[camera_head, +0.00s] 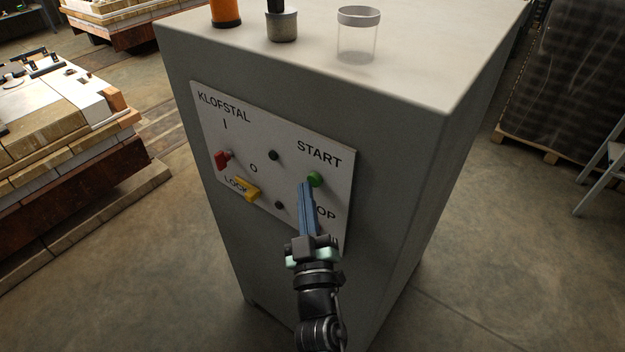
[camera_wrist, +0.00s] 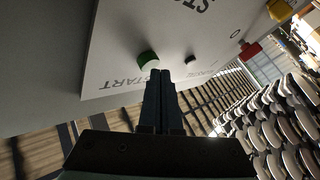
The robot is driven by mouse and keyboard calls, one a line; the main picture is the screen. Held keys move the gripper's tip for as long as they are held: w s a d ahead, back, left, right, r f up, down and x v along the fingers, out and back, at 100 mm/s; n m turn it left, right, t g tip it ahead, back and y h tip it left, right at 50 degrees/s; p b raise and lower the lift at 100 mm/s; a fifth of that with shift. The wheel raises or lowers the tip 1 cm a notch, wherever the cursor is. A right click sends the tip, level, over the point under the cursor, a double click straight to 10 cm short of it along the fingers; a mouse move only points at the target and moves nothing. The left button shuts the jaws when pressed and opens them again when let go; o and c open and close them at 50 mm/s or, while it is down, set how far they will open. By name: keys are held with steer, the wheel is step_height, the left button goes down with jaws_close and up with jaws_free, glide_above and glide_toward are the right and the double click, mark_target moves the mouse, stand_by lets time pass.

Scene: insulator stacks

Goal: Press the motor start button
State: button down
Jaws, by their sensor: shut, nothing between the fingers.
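The green start button (camera_head: 315,179) sits under the word START on the white panel (camera_head: 240,128) on the front of a grey cabinet. My gripper (camera_head: 306,186) is shut and empty, its blue fingers pointing at the panel, with the tips just left of and below the green button in the head view. In the wrist view the green button (camera_wrist: 148,60) shows just beyond and left of the fingertips (camera_wrist: 160,72). I cannot tell whether they touch. My fingers cover part of the STOP label, and no stop button is visible in the head view.
The panel also carries a red switch (camera_head: 222,160), a yellow lock handle (camera_head: 246,189) and small black knobs (camera_head: 274,155). A clear jar (camera_head: 358,36), a grey pot (camera_head: 282,25) and an orange container (camera_head: 225,12) stand on the cabinet (camera_head: 440,75). Stacked boards (camera_head: 60,150) lie left.

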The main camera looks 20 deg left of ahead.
steer(key=shift+w+d, duration=0.2)
steer(key=shift+w, duration=0.25)
stand_by(0.4)
stand_by(0.3)
steer(key=shift+s+a, duration=0.35)
steer(key=shift+s, duration=0.5)
steer(key=shift+s+a+b, duration=0.15)
steer(key=shift+s+a, duration=0.15)
steer(key=shift+s, duration=0.5)
steer(key=shift+s+a+b, duration=0.15)
steer(key=shift+s+a, duration=0.1)
steer(key=shift+s, duration=0.5)
steer(key=shift+s+a+b, duration=0.15)
steer(key=shift+s+a, duration=0.15)
steer(key=shift+s, duration=0.5)
